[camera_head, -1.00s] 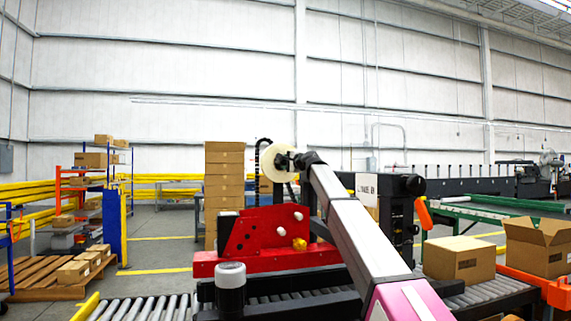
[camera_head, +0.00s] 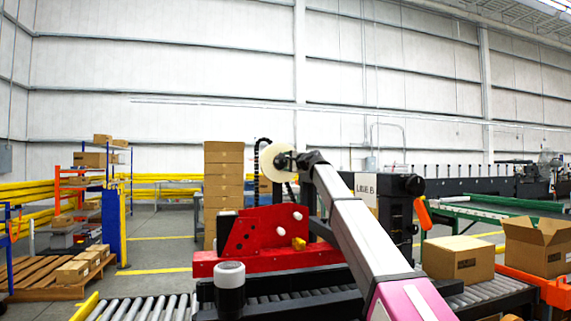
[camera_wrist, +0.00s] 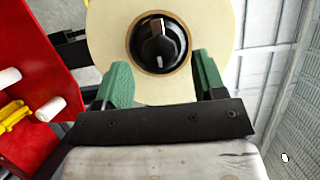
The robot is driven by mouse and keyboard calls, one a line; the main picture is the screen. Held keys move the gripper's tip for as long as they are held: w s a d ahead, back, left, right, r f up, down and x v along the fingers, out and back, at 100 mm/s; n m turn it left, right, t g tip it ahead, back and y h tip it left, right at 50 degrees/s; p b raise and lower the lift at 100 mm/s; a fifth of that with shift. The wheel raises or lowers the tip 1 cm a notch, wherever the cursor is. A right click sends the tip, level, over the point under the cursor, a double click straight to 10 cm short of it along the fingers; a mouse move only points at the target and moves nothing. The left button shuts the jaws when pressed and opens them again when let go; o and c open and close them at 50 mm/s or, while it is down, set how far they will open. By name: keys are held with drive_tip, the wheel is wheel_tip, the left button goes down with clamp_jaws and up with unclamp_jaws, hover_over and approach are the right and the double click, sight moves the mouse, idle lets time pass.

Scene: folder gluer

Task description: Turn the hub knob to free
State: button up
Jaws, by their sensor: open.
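The hub knob (camera_wrist: 158,42) is a round black knob with a raised grip bar and a white line, at the centre of a cream tape roll (camera_wrist: 213,30) in the wrist view. My gripper (camera_wrist: 160,80) has two green fingers, spread apart and empty. In the picture the fingertips lie just below the knob, one to each side, in front of the roll. I cannot tell how far they are from it. In the head view the tape roll (camera_head: 268,161) stands above the red machine head, and my arm's end covers part of it. The knob is mostly hidden there.
A roller conveyor (camera_head: 140,308) runs below. Cartons (camera_head: 458,258) stand at the right. A dark post (camera_head: 398,220) with a white sign is right of my arm.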

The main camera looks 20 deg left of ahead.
drive_tip(key=v, duration=0.8)
drive_tip(key=shift+s+d, duration=0.2)
drive_tip(key=shift+d, duration=0.05)
drive_tip(key=shift+f, duration=0.1)
